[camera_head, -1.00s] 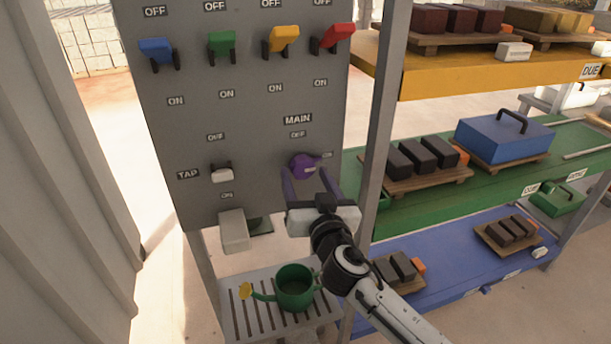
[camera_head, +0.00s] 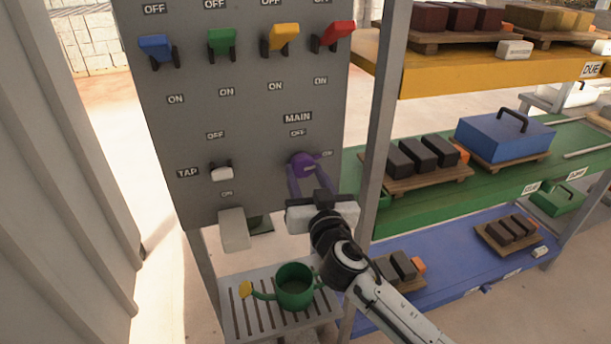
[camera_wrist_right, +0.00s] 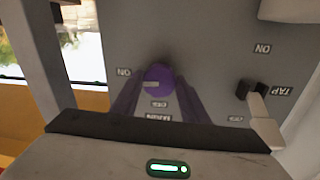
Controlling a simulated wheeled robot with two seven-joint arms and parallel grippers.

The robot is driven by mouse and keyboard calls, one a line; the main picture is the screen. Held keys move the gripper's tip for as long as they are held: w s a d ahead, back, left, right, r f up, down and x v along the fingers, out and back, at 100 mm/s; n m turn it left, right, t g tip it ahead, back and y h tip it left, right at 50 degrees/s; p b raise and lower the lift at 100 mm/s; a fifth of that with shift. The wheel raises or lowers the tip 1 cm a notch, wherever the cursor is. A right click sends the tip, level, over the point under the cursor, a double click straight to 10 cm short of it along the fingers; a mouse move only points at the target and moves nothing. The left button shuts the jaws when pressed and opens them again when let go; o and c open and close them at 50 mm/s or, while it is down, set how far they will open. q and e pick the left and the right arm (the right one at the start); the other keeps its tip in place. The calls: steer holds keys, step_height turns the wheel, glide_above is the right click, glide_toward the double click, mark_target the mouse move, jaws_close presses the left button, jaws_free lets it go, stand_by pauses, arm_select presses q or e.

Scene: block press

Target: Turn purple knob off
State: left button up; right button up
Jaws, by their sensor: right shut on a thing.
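The purple knob (camera_head: 303,163) is on the grey panel below the MAIN label, with OFF above it and ON to its right. It also shows in the right wrist view (camera_wrist_right: 159,79), where its pale pointer mark faces the ON label. My right gripper (camera_head: 306,174) reaches it from below and is shut on it, one finger on each side. The fingers look purple too, and they partly hide the knob's sides. The wrist view shows the right gripper's fingers (camera_wrist_right: 158,86) flanking the knob. My left gripper is not in view.
Blue (camera_head: 156,47), green (camera_head: 221,40), yellow (camera_head: 280,38) and red (camera_head: 331,36) levers sit above on the panel. A white TAP lever (camera_head: 222,174) is to the left. A green watering can (camera_head: 295,288) stands below. A grey post (camera_head: 381,125) rises close on the right.

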steer(key=n+b, duration=0.1)
steer(key=n, duration=0.2)
steer(key=shift+f+n, duration=0.1)
steer(key=shift+n, duration=0.3)
steer(key=n, duration=0.4)
steer(key=shift+w+d+n+t+b, duration=0.1)
steer(key=shift+d+n+t+b, duration=0.05)
steer(key=shift+n+t+b, duration=0.2)
steer(key=n, duration=0.5)
steer(key=shift+d+y, duration=0.1)
steer(key=shift+y, duration=0.3)
steer(key=shift+r+n+y+p, duration=0.15)
steer(key=shift+n+p, duration=0.15)
steer(key=shift+n, duration=0.9)
steer(key=shift+r+n+y+p, duration=0.15)
steer(key=shift+n+p, duration=0.15)
steer(key=shift+n, duration=0.85)
steer(key=shift+f, duration=0.1)
steer(key=o, duration=1.1)
steer(key=shift+c, duration=0.2)
